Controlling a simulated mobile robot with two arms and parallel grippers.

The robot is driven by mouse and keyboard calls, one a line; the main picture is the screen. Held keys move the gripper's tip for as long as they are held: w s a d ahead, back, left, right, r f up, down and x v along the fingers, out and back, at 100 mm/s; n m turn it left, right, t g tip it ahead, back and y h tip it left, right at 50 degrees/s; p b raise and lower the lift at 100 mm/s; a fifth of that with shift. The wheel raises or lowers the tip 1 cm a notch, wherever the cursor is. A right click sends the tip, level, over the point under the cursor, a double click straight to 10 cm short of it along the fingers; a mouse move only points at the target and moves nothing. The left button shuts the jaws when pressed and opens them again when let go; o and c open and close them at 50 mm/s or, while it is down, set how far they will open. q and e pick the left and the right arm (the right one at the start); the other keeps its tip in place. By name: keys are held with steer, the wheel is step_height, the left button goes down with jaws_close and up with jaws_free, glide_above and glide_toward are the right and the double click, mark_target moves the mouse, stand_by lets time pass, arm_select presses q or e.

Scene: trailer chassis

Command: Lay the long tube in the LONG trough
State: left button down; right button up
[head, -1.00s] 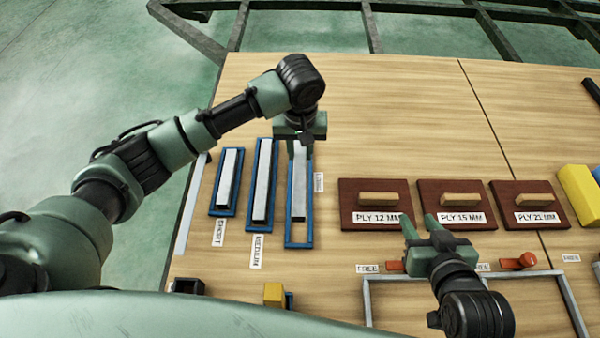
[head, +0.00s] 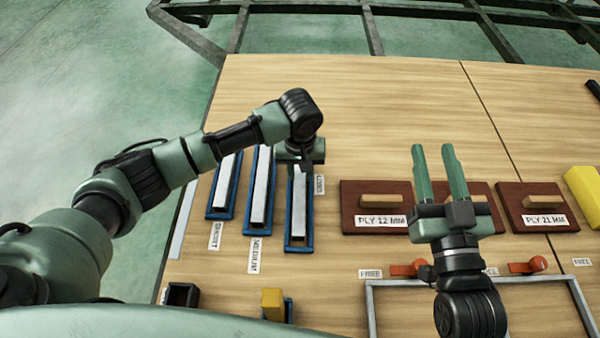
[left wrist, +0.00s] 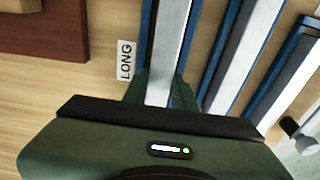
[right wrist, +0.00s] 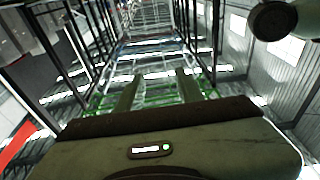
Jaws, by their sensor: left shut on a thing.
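The long tube (head: 298,204) is a pale grey square bar. It lies along the blue LONG trough (head: 299,249), between the trough's side walls, with its near end close to the trough's near end. In the left wrist view the tube (left wrist: 168,45) runs between my fingers beside the LONG label (left wrist: 125,60). My left gripper (head: 300,163) is shut on the tube near its far end; the fingertips are mostly hidden in the head view. My right gripper (head: 440,160) is open and empty, with its fingers apart over the middle plywood block.
The medium trough (head: 258,205) and short trough (head: 222,190) stand just left, each holding a tube. Red-brown blocks, PLY 12 MM (head: 375,205) and PLY 21 MM (head: 535,205), lie right. A grey frame (head: 450,282) lies nearer. The table behind the troughs is clear.

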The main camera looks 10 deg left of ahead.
arm_select(q)
steer(key=shift+f+p, duration=0.45)
steer(key=shift+f, duration=0.1)
steer(key=c, duration=1.1)
jaws_free()
arm_select(e)
steer(key=f, duration=0.1)
steer(key=f+g, duration=0.2)
steer(key=shift+d+f+h, duration=0.3)
steer(key=shift+h, duration=0.1)
steer(key=shift+r, duration=0.15)
